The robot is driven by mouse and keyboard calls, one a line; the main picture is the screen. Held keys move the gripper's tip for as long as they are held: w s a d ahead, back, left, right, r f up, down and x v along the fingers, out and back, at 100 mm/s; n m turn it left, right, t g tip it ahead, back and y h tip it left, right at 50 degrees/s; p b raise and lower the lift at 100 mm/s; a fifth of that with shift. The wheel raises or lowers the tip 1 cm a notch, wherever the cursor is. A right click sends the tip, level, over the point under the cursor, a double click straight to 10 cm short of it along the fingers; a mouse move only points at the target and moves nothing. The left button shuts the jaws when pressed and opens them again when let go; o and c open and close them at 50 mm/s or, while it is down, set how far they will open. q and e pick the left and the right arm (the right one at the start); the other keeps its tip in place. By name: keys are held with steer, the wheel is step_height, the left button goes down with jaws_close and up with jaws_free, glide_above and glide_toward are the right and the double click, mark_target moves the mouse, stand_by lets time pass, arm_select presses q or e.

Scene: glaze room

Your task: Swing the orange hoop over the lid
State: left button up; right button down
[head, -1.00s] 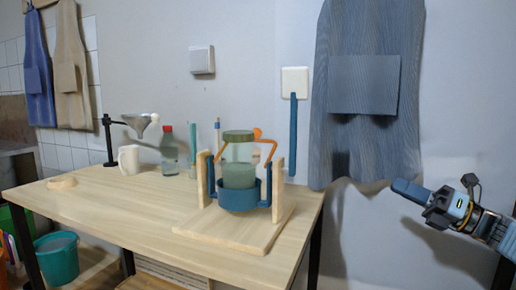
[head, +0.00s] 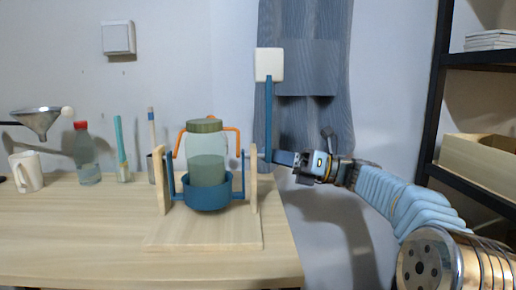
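A glass jar (head: 206,150) with a green lid (head: 205,126) and greenish contents stands upright in a blue cup (head: 208,196), held between two wooden posts. The orange hoop (head: 237,140) shows on both sides of the jar, near the height of its shoulder. Its middle is hidden behind the jar, so it appears to stand behind the lid, not over it. My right gripper (head: 283,158) is just right of the right post, pointing left, apart from the hoop. Its fingers overlap in this view, so their opening is unclear. My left gripper is out of view.
The wooden stand's base (head: 205,235) sits on the table (head: 80,235). A bottle (head: 87,155), a white mug (head: 27,172), a funnel (head: 38,120) and brushes stand to the left. Shelves (head: 485,150) are at right.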

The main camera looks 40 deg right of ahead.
mark_target(239, 147)
steer(key=p+x, duration=0.1)
steer(key=x, duration=0.6)
steer(key=shift+w+a+r+p, duration=0.1)
steer(key=shift+a+r+p, duration=0.15)
steer(key=shift+p, duration=0.15)
steer(key=w+r+p, duration=0.1)
steer(key=w+a+r, duration=0.1)
steer(key=r, duration=0.1)
steer(key=shift+w+p, duration=0.3)
steer(key=shift+p, duration=0.05)
steer(key=shift+f, duration=0.1)
